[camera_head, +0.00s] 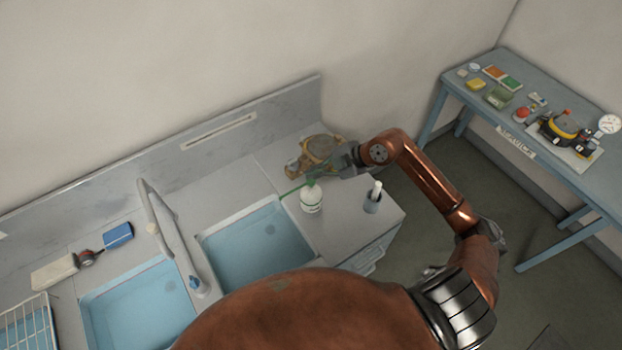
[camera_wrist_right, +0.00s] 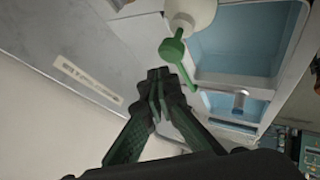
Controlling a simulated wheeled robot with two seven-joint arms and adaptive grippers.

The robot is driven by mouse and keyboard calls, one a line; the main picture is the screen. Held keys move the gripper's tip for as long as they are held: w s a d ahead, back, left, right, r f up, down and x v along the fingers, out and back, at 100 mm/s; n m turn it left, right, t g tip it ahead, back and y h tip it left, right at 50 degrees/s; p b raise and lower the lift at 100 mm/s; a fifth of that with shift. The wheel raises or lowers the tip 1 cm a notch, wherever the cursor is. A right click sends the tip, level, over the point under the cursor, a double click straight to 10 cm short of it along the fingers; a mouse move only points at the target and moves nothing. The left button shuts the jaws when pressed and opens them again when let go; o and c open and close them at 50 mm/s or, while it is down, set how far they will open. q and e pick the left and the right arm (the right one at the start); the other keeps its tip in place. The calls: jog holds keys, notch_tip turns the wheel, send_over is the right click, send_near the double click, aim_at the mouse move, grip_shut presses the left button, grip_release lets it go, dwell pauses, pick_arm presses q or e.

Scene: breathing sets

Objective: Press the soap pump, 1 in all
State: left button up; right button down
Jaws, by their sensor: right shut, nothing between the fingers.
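The soap bottle (camera_head: 311,202) is white with a green pump head (camera_head: 311,183). It stands upright on the counter right of the right-hand basin. My right gripper (camera_head: 318,173) is just behind and above the pump head in the head view. In the wrist view its dark fingertips (camera_wrist_right: 161,75) are together and empty, close to the pump; contact cannot be told. My left gripper is not in view.
A white-topped container (camera_head: 374,198) stands right of the bottle. A brownish object (camera_head: 318,150) lies behind the gripper. Two blue basins (camera_head: 258,245) and a faucet (camera_head: 160,220) are to the left. A blue side table (camera_head: 462,98) holds several items.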

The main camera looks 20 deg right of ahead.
jog(key=shift+f, duration=0.4)
jog(key=shift+s+f+b, duration=0.1)
jog(key=shift+f+b, duration=0.25)
jog(key=shift+f, duration=0.7)
dwell(1.2)
jog(key=shift+r, duration=0.15)
jog(key=shift+r+p, duration=1.25)
jog(key=shift+r, duration=0.1)
notch_tip(320, 180, up, 5)
jog(key=p, duration=0.5)
